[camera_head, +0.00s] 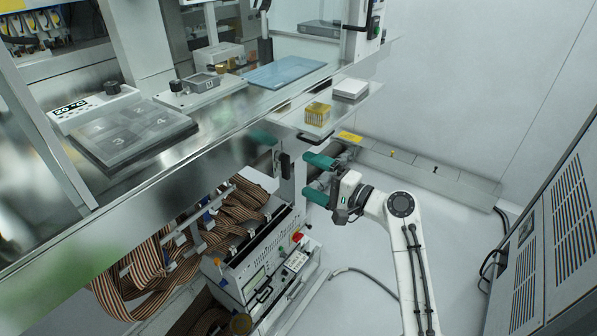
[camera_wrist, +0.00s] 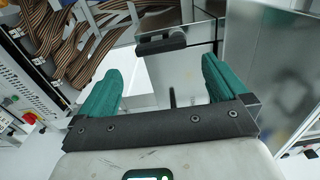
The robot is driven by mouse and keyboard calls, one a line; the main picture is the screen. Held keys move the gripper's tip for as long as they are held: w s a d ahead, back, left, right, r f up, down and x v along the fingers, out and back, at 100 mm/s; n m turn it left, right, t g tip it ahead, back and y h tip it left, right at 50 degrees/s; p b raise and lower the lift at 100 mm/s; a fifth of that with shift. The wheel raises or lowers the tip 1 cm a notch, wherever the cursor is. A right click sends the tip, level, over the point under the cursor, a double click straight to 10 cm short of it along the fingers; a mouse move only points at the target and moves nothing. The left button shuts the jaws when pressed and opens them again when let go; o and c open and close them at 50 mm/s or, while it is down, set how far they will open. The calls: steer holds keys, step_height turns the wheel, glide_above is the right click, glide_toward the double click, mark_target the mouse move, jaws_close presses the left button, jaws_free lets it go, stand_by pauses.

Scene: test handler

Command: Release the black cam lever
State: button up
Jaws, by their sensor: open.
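A black lever (camera_head: 285,163), which looks like the cam lever, is on the upright metal post below the bench edge. In the wrist view a black bar (camera_wrist: 161,45) with a rounded grip, likely the same lever, lies crosswise beyond the fingertips. My gripper (camera_head: 308,177) is open with two green fingers, to the right of the lever and apart from it. In the wrist view my gripper (camera_wrist: 160,70) has nothing between its fingers, and the bar appears ahead of the gap. The lever's pivot is not clear.
A grey test unit (camera_head: 262,262) with striped ribbon cables (camera_head: 165,262) stands below and left. The metal bench (camera_head: 225,125) overhangs at left, with a small shelf holding a yellow rack (camera_head: 317,113). A grey vented cabinet (camera_head: 550,250) stands at right. Floor between is mostly clear.

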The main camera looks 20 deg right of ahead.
steer(key=v, duration=0.5)
steer(key=shift+f, duration=0.1)
stand_by(0.3)
